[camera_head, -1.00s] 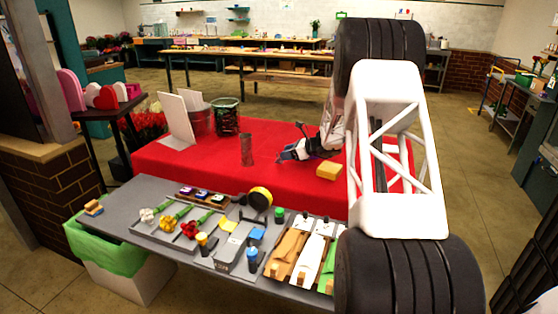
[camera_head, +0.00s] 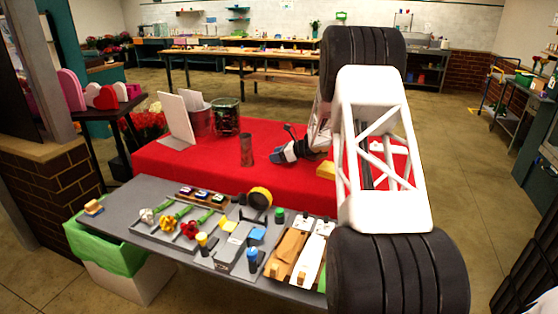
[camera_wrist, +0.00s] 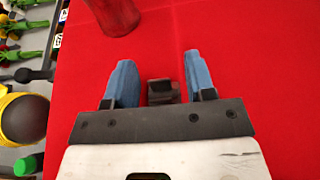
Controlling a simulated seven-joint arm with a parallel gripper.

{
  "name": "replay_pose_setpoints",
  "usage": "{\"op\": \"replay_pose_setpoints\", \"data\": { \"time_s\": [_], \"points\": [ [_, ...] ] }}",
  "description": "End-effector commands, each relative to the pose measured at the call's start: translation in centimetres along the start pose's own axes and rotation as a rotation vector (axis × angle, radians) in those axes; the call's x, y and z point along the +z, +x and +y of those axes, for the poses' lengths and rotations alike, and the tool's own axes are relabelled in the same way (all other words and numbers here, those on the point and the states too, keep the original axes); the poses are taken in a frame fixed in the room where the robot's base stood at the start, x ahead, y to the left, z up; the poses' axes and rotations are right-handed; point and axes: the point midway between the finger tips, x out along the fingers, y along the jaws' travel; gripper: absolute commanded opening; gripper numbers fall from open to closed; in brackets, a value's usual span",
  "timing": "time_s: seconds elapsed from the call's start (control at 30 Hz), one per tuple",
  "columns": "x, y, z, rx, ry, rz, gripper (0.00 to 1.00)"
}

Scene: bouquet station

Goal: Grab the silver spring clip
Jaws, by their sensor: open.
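My gripper (camera_head: 279,156) is low over the red cloth, to the right of a dark reddish cylinder. In the wrist view its two blue fingers (camera_wrist: 158,80) are open and spread apart. Between them sits a small dark grey, metallic-looking piece (camera_wrist: 161,92), apart from both fingers. It looks like the silver spring clip, but I cannot tell for sure. It appears over the red cloth, and its lower end is near or behind the dark edge of my gripper. I cannot make it out in the head view.
The dark reddish cylinder (camera_head: 247,150) stands upright just beyond my gripper. A yellow block (camera_head: 326,170) lies to the right, partly hidden by my arm. A yellow-and-black roll (camera_head: 260,197) and flowers crowd the grey table (camera_head: 152,190). The red cloth (camera_head: 190,165) has free room.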

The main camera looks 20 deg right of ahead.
Motion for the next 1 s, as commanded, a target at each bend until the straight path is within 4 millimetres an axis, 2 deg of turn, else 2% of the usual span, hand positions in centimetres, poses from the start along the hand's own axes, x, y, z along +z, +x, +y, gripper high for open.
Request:
{"op": "replay_pose_setpoints", "data": {
  "time_s": [0.33, 0.6, 1.0],
  "points": [
    [-0.01, -0.01, 0.01, 0.000, 0.000, 0.000, 0.50],
    [0.00, -0.02, 0.00, 0.000, 0.000, 0.000, 0.12],
    [0.43, -0.20, 0.00, 0.000, -0.001, 0.000, 0.12]
  ]
}}
